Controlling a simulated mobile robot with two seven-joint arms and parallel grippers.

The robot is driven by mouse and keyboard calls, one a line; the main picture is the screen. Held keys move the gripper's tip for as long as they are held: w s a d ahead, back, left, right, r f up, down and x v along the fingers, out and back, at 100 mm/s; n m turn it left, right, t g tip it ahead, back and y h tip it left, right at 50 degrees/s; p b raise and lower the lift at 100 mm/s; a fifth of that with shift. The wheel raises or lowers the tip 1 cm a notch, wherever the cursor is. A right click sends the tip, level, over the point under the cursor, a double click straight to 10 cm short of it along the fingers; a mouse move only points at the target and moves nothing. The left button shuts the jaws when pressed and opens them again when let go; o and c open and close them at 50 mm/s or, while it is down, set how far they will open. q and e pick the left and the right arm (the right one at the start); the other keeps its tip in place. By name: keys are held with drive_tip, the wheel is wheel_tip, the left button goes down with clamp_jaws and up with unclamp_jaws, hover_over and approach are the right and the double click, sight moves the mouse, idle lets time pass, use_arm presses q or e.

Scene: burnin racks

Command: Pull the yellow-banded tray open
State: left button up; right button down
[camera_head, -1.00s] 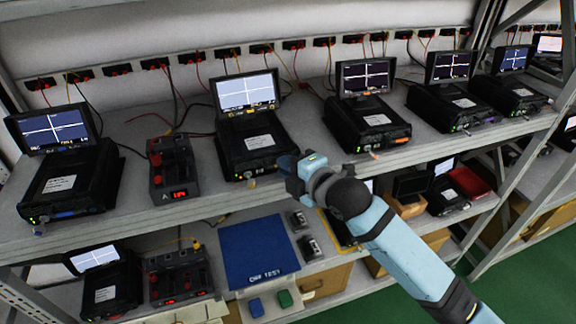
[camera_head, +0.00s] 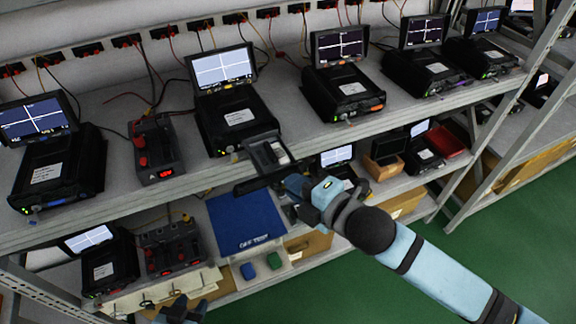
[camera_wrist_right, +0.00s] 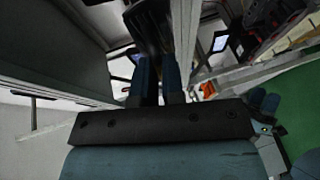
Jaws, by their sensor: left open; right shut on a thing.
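The tray (camera_head: 256,144) sticks out from the front of the black tester (camera_head: 237,118) with the bright screen, on the upper shelf. It is dark, and a small light-coloured piece lies in it. Its yellow band cannot be made out now. My right gripper (camera_head: 277,183) is at the tray's front end and shut on it. In the right wrist view its blue fingers (camera_wrist_right: 157,65) close on a dark part of the tray (camera_wrist_right: 150,30). My left gripper (camera_head: 180,312) is low at the bottom edge, open and away from the tray.
Similar testers with other coloured bands stand along the upper shelf (camera_head: 110,212), two of them being an orange-banded one (camera_head: 345,95) and a blue-banded one (camera_head: 58,170). The lower shelf holds a blue mat (camera_head: 243,222) and small boxes. Green floor (camera_head: 480,235) is open at the right.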

drive_tip(key=c, duration=1.2)
unclamp_jaws()
drive_tip(key=v, duration=1.3)
drive_tip(key=shift+s+d+b, duration=0.3)
